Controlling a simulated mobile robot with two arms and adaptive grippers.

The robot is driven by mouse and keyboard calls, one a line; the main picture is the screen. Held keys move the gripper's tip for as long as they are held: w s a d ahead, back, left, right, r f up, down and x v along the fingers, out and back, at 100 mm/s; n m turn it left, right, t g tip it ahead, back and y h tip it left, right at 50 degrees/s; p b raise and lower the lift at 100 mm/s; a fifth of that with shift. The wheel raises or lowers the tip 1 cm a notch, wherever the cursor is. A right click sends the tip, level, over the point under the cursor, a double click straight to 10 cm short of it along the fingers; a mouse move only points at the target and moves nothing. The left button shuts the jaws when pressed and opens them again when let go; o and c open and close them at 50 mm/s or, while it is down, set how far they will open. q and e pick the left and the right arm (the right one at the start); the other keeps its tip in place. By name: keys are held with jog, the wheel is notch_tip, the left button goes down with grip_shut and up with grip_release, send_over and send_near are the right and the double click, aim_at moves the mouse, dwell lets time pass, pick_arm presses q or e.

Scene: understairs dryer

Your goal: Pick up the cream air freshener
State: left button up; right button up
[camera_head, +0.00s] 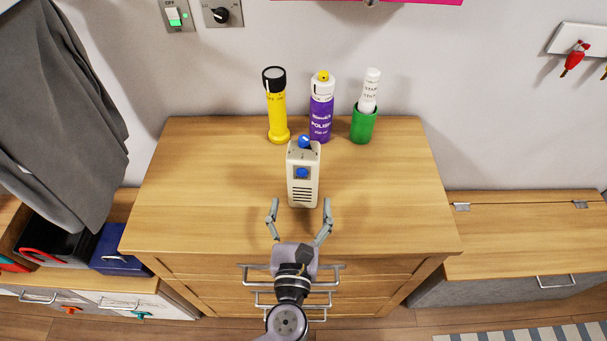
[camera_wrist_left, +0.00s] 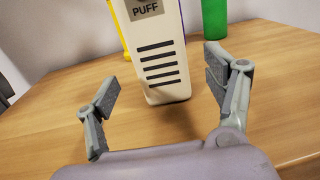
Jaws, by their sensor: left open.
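The cream air freshener (camera_head: 303,183) stands upright on the wooden dresser top, with a blue knob on top, a blue button and dark vent slots on its front. In the left wrist view its lower front (camera_wrist_left: 160,60) shows the word PUFF above the slots. My left gripper (camera_head: 299,205) is open, its two fingers spread at the near side of the air freshener. In the left wrist view the fingertips (camera_wrist_left: 162,72) stand left and right of it, with gaps; nothing is held. My right gripper is not in view.
Behind the air freshener stand a yellow torch (camera_head: 277,110), a purple polish can (camera_head: 321,112) and a green cup (camera_head: 363,125) holding a white tube. The dresser top (camera_head: 395,205) is clear on both sides. A grey garment (camera_head: 50,110) hangs at the left.

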aim_at(302, 196)
pick_arm(q)
jog(key=w, duration=0.7)
jog(key=shift+d+f, duration=0.3)
jog(key=shift+d, duration=0.05)
jog(key=shift+s, duration=0.15)
jog(key=shift+c, duration=0.4)
jog(key=c, duration=1.4)
